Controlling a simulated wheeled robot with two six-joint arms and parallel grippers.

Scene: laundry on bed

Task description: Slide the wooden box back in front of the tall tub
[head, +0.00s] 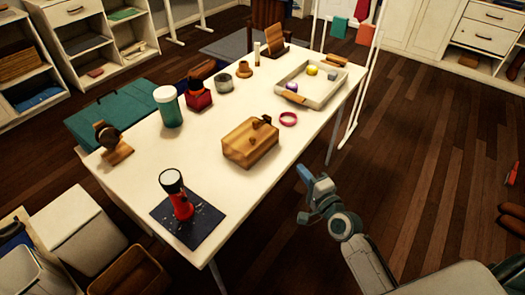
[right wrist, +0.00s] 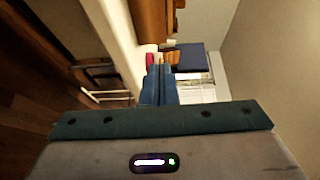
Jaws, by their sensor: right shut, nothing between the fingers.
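A wooden box (head: 250,150) with a knob and small dark items on top stands on the near right half of the white table. An open wooden box (head: 135,275) stands on the floor at the lower left, beside a tall whitish tub (head: 75,228). I cannot tell which box is meant. My right gripper (head: 308,188) is off the table's right edge, apart from the table box; its blue fingers (right wrist: 159,84) are shut and empty in the right wrist view. A wooden surface (right wrist: 150,18) shows ahead there. My left gripper is out of view.
A second pale bin (head: 22,272) stands lower left. The floor right of the table is mostly clear.

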